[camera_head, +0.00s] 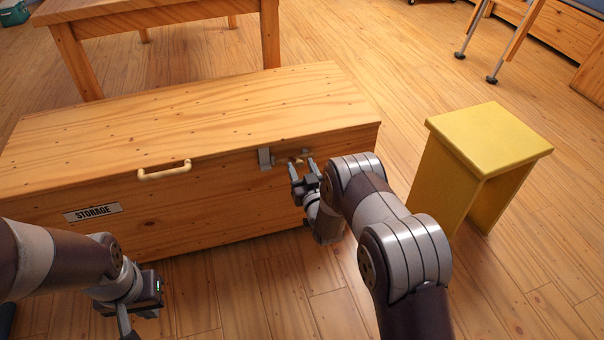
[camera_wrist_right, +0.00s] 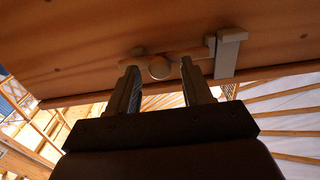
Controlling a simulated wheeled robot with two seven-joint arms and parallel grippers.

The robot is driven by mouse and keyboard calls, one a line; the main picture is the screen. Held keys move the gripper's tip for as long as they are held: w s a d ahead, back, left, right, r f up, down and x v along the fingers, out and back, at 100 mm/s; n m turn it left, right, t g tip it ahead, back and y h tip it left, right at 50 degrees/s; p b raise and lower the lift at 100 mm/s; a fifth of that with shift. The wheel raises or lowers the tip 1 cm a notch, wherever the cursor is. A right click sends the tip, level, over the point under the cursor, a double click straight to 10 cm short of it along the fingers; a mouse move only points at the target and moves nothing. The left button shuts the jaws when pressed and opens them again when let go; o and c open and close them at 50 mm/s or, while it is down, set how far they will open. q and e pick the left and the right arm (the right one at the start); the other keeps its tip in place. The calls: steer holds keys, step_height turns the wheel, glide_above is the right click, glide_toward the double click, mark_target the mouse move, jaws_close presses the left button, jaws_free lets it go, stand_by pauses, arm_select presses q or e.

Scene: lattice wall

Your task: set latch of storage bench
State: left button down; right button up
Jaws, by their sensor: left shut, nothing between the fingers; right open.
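The wooden storage bench (camera_head: 190,205) stands in front of me with its lid (camera_head: 190,110) down. Its latch (camera_head: 265,158) is a grey metal bracket on the front near the right end, with a bar beside it. In the right wrist view the latch bracket (camera_wrist_right: 228,52) and a round knob (camera_wrist_right: 159,68) on the bar show. My right gripper (camera_head: 302,168) is at the latch, open; in the wrist view its fingers (camera_wrist_right: 160,85) stand either side of the knob. I cannot tell whether they touch it. My left gripper (camera_head: 126,325) is shut and empty at the lower left, away from the bench front.
A cream handle (camera_head: 165,171) and a STORAGE label (camera_head: 93,212) are on the bench front. A yellow stool (camera_head: 490,140) stands to the right. A wooden table (camera_head: 160,12) stands behind the bench. Floor is clear between bench and stool.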

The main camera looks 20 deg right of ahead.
mark_target(280, 162)
jaws_close()
steer(key=a, duration=0.4)
steer(key=shift+r+p, duration=0.1)
steer(key=shift+p, duration=0.2)
steer(key=shift+s+a, duration=0.1)
steer(key=shift+a, duration=0.35)
jaws_free()
steer(key=shift+a, duration=0.1)
